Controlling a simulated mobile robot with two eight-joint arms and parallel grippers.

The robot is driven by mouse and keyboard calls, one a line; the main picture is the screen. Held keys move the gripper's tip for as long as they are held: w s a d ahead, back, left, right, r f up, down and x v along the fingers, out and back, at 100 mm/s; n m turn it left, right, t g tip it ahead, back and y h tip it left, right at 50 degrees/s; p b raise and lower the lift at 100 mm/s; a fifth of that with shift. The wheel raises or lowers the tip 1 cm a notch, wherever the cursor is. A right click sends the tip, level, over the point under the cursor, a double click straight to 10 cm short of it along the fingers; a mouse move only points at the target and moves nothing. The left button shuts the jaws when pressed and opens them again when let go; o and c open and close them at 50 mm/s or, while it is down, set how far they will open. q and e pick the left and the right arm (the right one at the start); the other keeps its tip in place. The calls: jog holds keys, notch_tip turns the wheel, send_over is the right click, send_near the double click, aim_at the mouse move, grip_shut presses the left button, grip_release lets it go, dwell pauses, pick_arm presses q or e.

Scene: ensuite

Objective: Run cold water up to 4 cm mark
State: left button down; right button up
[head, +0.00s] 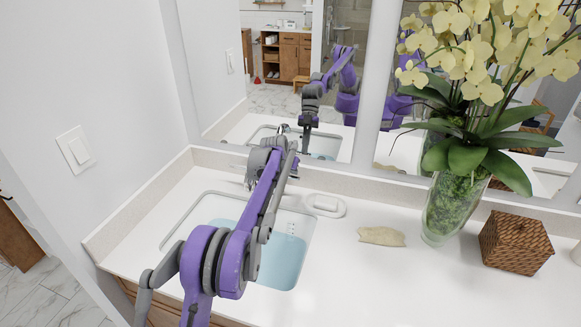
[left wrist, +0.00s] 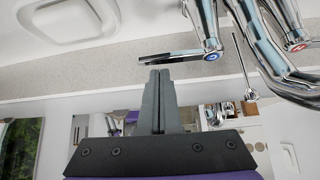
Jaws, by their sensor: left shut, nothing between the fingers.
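The white sink (head: 191,212) is set in the counter. Light blue water (head: 283,259) covers its bottom, partly behind my arm. Small dark marks (head: 291,229) show on the sink's wall, too small to read. My left gripper (head: 272,152) reaches over the sink to the faucet at the back, which it largely hides in the head view. In the left wrist view, the gripper (left wrist: 159,72) is shut and empty, its tips close to the lever of the blue-marked cold tap (left wrist: 209,56); contact is unclear. The red-marked hot tap (left wrist: 297,44) and chrome spout (left wrist: 265,55) are beside it.
A soap dish (head: 325,206) stands right of the sink. A tan object (head: 381,236), a glass vase of orchids (head: 452,207) and a woven box (head: 515,243) stand farther right. A mirror (head: 290,90) and backsplash bound the back; a wall (head: 110,120) stands left.

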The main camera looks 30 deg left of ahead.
pick_arm(q)
jog(key=shift+x, duration=0.8)
pick_arm(e)
jog(key=shift+r, duration=0.1)
pick_arm(q)
jog(key=shift+s+d, duration=0.1)
jog(key=shift+s+d, duration=0.15)
jog(key=shift+s, duration=0.9)
pick_arm(e)
jog(key=shift+s, duration=0.1)
pick_arm(q)
jog(key=shift+w, duration=0.1)
